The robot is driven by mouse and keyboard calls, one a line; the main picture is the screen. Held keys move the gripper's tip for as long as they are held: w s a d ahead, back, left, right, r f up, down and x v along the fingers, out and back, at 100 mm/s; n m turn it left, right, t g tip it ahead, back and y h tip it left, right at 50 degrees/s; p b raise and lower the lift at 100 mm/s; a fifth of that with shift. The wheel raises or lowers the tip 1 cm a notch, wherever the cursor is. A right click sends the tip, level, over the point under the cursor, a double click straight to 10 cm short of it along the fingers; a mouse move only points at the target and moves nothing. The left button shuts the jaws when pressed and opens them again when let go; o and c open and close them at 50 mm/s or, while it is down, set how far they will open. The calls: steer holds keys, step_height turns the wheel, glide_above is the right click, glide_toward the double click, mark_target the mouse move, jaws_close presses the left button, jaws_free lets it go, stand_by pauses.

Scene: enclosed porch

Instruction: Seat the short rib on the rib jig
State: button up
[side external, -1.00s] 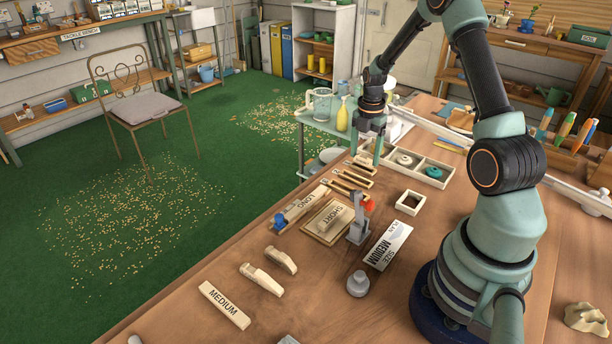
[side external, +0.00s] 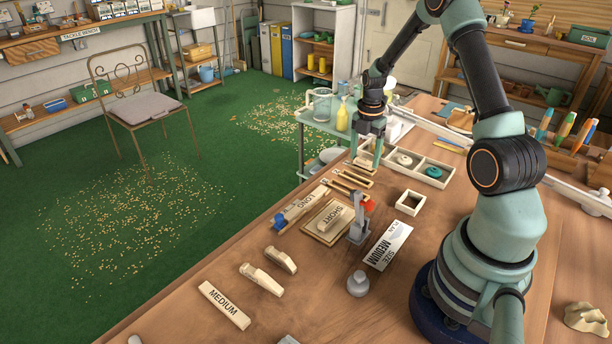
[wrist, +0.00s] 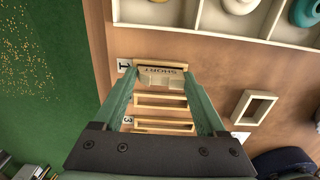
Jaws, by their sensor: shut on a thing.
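My gripper (side external: 367,162) is low over the numbered slots at the far side of the bench. In the wrist view its green fingers (wrist: 160,78) stand on both sides of a pale block marked SHORT, and are shut on it. This block (wrist: 158,80) is at the slot numbered 1; I cannot tell whether it is clear of the slot. A wooden board (side external: 308,229) carries another pale piece marked SHORT (side external: 333,217), beside a grey clamp with a red tip (side external: 358,226). I cannot tell which fixture is the rib jig.
A piece marked LONG (side external: 304,205) lies left of the board, and a MEDIUM piece (side external: 224,305) nearer the front. A divided tray (side external: 443,182) is right of my gripper.

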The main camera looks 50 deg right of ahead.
steer(key=shift+f, duration=0.55)
steer(key=o, duration=0.9)
steer(key=shift+r, duration=0.15)
steer(key=shift+r, duration=3.35)
steer(key=shift+r, duration=0.1)
